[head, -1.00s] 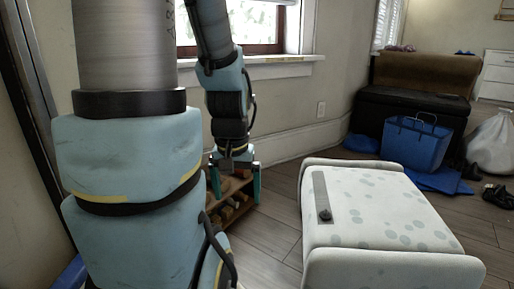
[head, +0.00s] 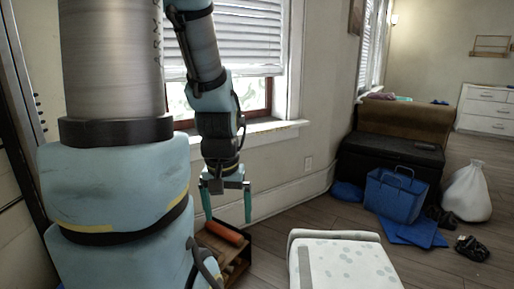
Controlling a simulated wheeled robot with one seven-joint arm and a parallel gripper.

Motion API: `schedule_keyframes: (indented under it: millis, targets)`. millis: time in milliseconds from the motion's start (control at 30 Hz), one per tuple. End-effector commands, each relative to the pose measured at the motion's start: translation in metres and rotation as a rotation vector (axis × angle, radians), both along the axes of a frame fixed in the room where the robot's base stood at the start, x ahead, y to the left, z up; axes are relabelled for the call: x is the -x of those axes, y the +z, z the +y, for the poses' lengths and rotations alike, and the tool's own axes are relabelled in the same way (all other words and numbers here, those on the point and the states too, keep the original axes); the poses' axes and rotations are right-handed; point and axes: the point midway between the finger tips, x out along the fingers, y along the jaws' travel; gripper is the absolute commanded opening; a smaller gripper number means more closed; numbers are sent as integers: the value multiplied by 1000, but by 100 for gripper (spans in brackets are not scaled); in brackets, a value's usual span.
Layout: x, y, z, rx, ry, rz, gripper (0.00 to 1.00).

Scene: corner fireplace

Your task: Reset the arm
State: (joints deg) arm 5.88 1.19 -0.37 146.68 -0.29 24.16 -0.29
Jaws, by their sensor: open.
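My gripper (head: 227,204) hangs from my arm in the left-middle of the head view, pointing down. Its two teal fingers are spread apart with nothing between them. It is in front of the wall below the window, above a low wooden shelf (head: 246,255) as the picture shows it. An orange-red cylinder-like object (head: 224,232) lies on top of that shelf, just below the fingers. My large upper arm hides the left part of the view.
A white spotted ottoman (head: 345,262) stands at the bottom centre-right. Behind it are a dark bench (head: 390,155), a blue bag (head: 396,193), a white sack (head: 466,192) and dark shoes (head: 472,248). A window (head: 245,60) is behind my arm. Wooden floor (head: 430,272) is clear at the lower right.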

Motion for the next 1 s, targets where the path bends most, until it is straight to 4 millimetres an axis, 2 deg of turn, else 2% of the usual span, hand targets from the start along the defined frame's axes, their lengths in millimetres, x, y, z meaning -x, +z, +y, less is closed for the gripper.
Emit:
schedule_keyframes:
  millis: [33, 400, 500, 633, 867, 1000]
  targets:
    - [0, 33, 0, 0, 0, 0, 100]
    - [0, 147, 0, 0, 0, 0, 100]
    - [0, 170, 0, 0, 0, 0, 100]
    - [0, 184, 0, 0, 0, 0, 100]
    - [0, 181, 0, 0, 0, 0, 100]
    - [0, 181, 0, 0, 0, 0, 84]
